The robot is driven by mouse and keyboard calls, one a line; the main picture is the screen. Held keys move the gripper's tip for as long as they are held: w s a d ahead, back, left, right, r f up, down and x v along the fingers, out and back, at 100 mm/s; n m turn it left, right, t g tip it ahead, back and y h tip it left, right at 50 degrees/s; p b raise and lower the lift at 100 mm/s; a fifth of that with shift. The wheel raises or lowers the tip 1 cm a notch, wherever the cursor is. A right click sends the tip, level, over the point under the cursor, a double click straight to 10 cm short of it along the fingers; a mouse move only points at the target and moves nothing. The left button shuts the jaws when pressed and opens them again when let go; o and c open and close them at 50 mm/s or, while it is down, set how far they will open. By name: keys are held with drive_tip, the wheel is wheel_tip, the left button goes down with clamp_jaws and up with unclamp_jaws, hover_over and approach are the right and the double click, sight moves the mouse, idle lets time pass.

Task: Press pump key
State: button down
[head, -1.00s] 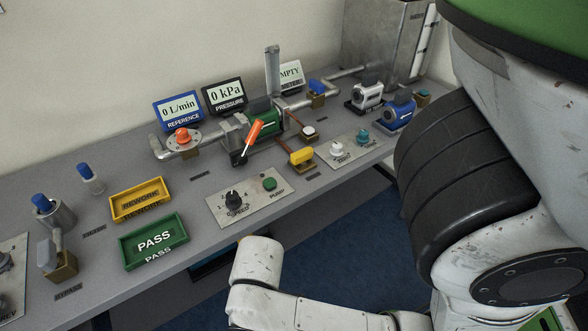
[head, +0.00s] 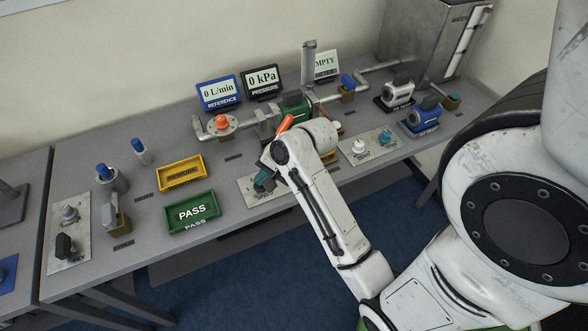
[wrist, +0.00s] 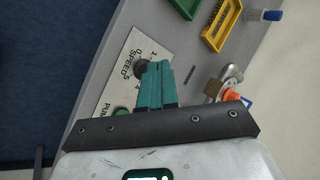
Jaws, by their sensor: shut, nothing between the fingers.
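The control panel (head: 250,198) is a pale plate on the table's front part. It also shows in the wrist view (wrist: 124,73), with SPEED lettering and part of the PUMP label. My gripper (head: 263,183) has teal fingers, shut and empty, over the panel. In the wrist view the fingertips (wrist: 155,66) lie beside the dark speed knob (wrist: 140,67). I cannot tell whether they touch anything.
The green PASS tray (head: 192,213) and yellow REWORK tray (head: 181,173) stand left of the panel. The reference display (head: 218,92) reads 0 L/min and the pressure display (head: 263,80) 0 kPa. Pipework with an orange-topped valve (head: 221,122) runs behind the panel.

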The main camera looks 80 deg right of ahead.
drive_tip(key=s+d+r+m+t, duration=0.1)
drive_tip(key=s+d+m, duration=0.1)
drive_tip(key=d+m, duration=0.3)
drive_tip(key=s+d+m+t+h, duration=0.1)
drive_tip(key=s+d+m, duration=0.2)
drive_tip(key=d+m, duration=0.2)
drive_tip(key=shift+s+d+r, duration=0.35)
drive_tip(key=shift+d+r, duration=0.05)
drive_tip(key=shift+d, duration=0.45)
drive_tip(key=shift+f, duration=0.1)
wheel_tip(320, 180, down, 4)
drive_tip(key=b, duration=0.3)
drive_tip(key=shift+f+b, duration=0.2)
drive_tip(key=shift+b, duration=0.15)
wheel_tip(320, 180, down, 2)
drive_tip(key=b, duration=0.3)
drive_tip(key=shift+f, duration=1.15)
drive_tip(key=shift+f, duration=0.1)
drive_tip(key=shift+f, duration=0.3)
